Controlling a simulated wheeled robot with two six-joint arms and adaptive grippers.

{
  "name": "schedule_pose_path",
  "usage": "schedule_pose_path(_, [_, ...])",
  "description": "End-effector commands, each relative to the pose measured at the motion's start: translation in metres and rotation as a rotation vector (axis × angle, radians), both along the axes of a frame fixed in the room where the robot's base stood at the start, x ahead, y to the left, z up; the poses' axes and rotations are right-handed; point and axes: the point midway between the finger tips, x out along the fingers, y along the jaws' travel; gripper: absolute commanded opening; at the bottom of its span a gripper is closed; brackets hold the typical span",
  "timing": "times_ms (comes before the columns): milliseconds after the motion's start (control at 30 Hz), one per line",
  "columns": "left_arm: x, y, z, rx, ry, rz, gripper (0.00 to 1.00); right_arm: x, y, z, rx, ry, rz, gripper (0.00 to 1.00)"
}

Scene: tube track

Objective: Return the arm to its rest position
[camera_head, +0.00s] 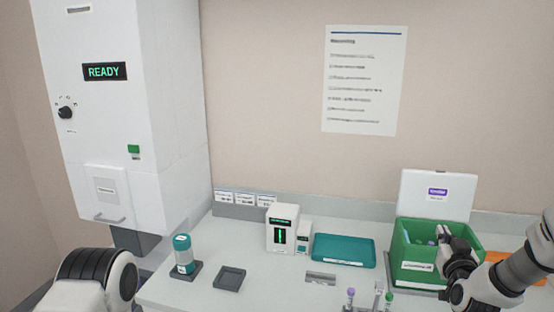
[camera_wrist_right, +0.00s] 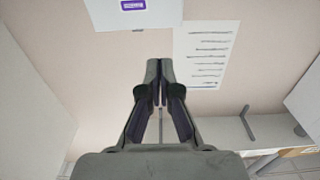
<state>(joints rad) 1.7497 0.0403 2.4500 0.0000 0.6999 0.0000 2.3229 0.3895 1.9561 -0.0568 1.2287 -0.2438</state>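My right arm comes in from the right side of the head view. Its gripper (camera_head: 446,238) shows in front of the open green box (camera_head: 420,268). In the right wrist view the two fingers of the gripper (camera_wrist_right: 160,68) are together, with nothing visible between them. They point toward the wall. Of my left arm only a rounded white and black link shows at the lower left of the head view; its gripper is out of the picture.
On the table stand a teal-capped container (camera_head: 183,252), a dark square tray (camera_head: 229,279), a small white device (camera_head: 282,228), a teal tray (camera_head: 344,251) and two capped tubes (camera_head: 350,297) at the front edge. A tall white machine (camera_head: 120,110) reads READY.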

Motion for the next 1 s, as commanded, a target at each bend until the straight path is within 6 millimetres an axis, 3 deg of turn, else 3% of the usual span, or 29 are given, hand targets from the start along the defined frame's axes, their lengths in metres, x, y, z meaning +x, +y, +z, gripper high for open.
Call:
schedule_pose_path(367, [0.0, 0.0, -0.008, 0.0, -0.001, 0.0, 0.4, -0.019, 0.028, -0.077, 0.032, 0.177, 0.05, 0.0])
schedule_pose_path(567, [0.0, 0.0, -0.015, 0.0, -0.001, 0.0, 0.4, -0.047, 0.052, -0.146, 0.063, 0.347, 0.09, 0.0])
schedule_pose_path(667, [0.0, 0.0, -0.02, 0.0, 0.0, 0.0, 0.4, -0.072, 0.068, -0.191, 0.081, 0.463, 0.113, 0.0])
schedule_pose_path(767, [0.0, 0.0, -0.026, 0.0, 0.0, 0.0, 0.4, -0.108, 0.086, -0.244, 0.107, 0.614, 0.138, 0.0])
schedule_pose_path(867, [0.0, 0.0, -0.035, 0.0, 0.0, 0.0, 0.4, -0.167, 0.107, -0.307, 0.139, 0.819, 0.162, 0.0])
schedule_pose_path(1000, [0.0, 0.0, -0.046, 0.0, 0.0, 0.0, 0.4, -0.27, 0.133, -0.38, 0.181, 1.133, 0.178, 0.0])
